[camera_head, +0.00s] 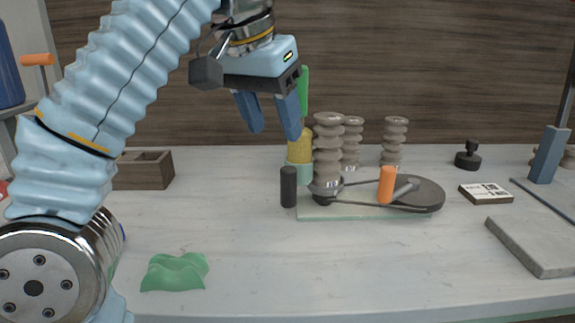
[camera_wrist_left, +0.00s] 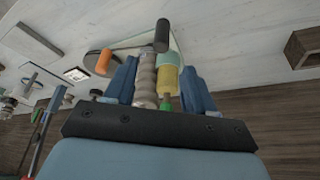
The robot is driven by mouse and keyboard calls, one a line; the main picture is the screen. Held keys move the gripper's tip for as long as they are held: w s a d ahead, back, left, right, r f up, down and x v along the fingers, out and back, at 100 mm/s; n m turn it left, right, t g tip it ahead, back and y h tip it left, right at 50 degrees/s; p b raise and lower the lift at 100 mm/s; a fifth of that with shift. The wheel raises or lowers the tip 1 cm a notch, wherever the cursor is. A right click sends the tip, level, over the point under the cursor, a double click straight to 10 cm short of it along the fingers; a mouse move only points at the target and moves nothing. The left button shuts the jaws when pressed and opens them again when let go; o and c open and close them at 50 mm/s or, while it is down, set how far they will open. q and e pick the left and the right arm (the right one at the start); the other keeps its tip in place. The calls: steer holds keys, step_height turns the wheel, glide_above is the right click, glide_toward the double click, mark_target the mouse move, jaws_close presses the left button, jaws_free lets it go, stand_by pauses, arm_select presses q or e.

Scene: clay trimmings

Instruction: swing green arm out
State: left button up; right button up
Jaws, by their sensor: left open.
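A bright green upright bar (camera_head: 303,90) stands behind my left gripper in the head view, above a yellow cylinder (camera_head: 300,147) in a pale green cup. Part of the green piece (camera_wrist_left: 166,103) shows near the gripper body in the left wrist view. My left gripper (camera_head: 275,132) is open, with its blue fingers pointing down, left of the ribbed columns. In the left wrist view its fingers (camera_wrist_left: 159,66) flank the nearest ribbed column and yellow cylinder in the picture. I cannot tell whether they touch anything. My right gripper is out of view.
A pale base plate (camera_head: 350,213) carries ribbed columns (camera_head: 328,150), a dark disc (camera_head: 427,195) and an orange knob (camera_head: 386,185). A black post (camera_head: 288,187) stands beside it. A green wavy piece (camera_head: 175,272) lies front left; a grey slab (camera_head: 540,245) lies right. The front middle is clear.

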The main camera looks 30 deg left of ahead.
mark_target(291, 182)
arm_select(q)
steer(key=b+x, duration=0.1)
steer(key=x, duration=1.3)
steer(key=shift+w+a+r, duration=0.15)
steer(key=shift+w, duration=0.05)
steer(key=shift+c, duration=0.3)
jaws_close()
